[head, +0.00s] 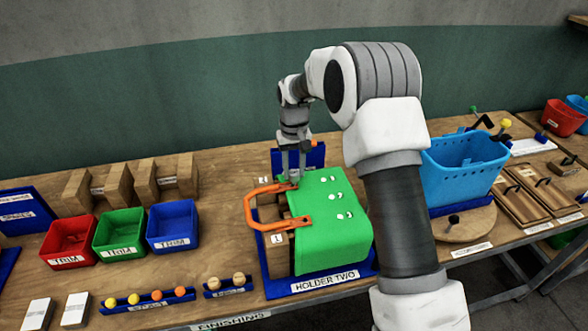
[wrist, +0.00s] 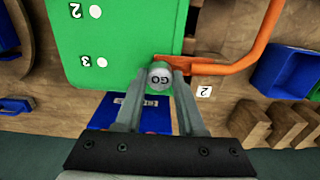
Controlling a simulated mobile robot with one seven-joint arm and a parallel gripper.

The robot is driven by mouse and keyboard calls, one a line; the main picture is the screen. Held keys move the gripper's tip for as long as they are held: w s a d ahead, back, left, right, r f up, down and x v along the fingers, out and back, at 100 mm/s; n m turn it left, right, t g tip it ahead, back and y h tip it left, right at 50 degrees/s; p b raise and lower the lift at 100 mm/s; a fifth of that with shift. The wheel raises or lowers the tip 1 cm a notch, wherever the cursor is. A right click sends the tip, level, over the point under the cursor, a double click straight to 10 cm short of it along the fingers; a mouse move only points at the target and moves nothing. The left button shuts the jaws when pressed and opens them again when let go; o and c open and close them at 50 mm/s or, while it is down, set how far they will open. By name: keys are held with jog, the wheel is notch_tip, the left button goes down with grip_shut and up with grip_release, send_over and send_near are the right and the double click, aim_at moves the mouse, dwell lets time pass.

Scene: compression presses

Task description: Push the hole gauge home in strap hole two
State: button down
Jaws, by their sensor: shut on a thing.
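My gripper (head: 292,175) points down over the far end of the orange strap (head: 254,206), at the green body (head: 328,240) in holder two. In the wrist view its fingers (wrist: 162,92) are shut on the hole gauge (wrist: 160,77), a grey round piece marked GO. The gauge stands over the strap's end (wrist: 188,66), beside the green body's edge. A tag marked 2 (wrist: 205,91) lies near this end. The strap hole is hidden under the gauge, so I cannot tell how deep the gauge sits. The strap's near end is by a block marked 1 (head: 277,239).
Red (head: 69,240), green (head: 120,234) and blue (head: 173,225) trim bins stand left of the holder. Wooden blocks (head: 118,184) stand behind them. Small trays with coloured balls (head: 157,296) lie in front. A light blue basket (head: 462,165) stands to the right, beyond my arm.

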aim_at(294, 173)
jog(key=shift+f, duration=0.15)
dwell(0.8)
jog(key=shift+r, duration=0.25)
jog(key=shift+f+b, duration=0.9)
jog(key=shift+f, duration=0.35)
dwell(1.3)
jog(key=shift+c, duration=2.2)
grip_release()
jog(key=shift+r, duration=0.1)
notch_tip(294, 173, up, 18)
jog(key=shift+f+b, duration=0.25)
jog(key=shift+b, duration=0.05)
jog(key=shift+s, duration=0.1)
